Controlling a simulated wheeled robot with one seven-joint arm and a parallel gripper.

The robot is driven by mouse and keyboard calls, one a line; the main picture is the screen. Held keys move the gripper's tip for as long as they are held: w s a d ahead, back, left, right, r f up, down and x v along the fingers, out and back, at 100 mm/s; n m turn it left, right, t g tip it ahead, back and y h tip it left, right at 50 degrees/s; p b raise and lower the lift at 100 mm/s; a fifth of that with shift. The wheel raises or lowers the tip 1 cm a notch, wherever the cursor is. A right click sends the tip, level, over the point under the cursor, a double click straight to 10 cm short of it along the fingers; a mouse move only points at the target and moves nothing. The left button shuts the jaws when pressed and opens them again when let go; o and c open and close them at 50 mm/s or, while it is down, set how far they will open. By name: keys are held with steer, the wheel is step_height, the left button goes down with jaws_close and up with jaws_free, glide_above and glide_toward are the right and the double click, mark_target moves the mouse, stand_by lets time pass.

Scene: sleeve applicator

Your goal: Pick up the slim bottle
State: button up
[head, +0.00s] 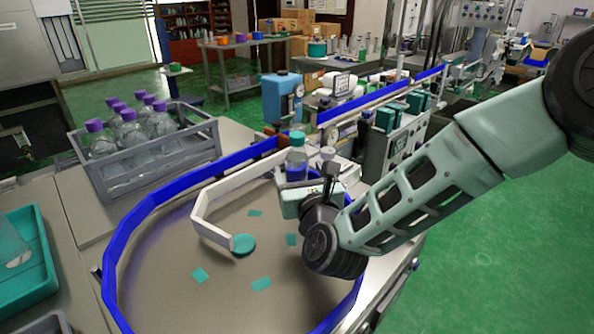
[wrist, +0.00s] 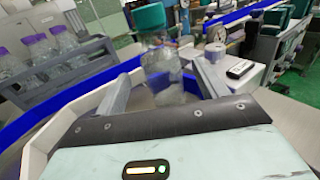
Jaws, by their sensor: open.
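The slim bottle (head: 297,160) is clear with a teal cap and stands upright on the far side of the round table, by the white guide rail. In the wrist view the bottle (wrist: 160,68) stands upright straight ahead, between my two fingers. My gripper (wrist: 165,88) is open, with one finger to the left and one to the right of the bottle. I cannot tell whether either finger touches it. In the head view my gripper (head: 312,190) is just in front of the bottle and hides its lower part.
A grey crate (head: 152,180) of purple-capped bottles stands at the left. A blue rail (head: 140,222) rings the table, and a white angled guide (head: 207,232) lies inside it. Small teal pieces (head: 261,285) lie on the bare tabletop. Machinery (head: 385,140) stands behind to the right.

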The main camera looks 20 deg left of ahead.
steer(key=shift+p+x, duration=0.8)
steer(key=shift+x, duration=2)
steer(key=shift+d, duration=0.1)
steer(key=c, duration=1.3)
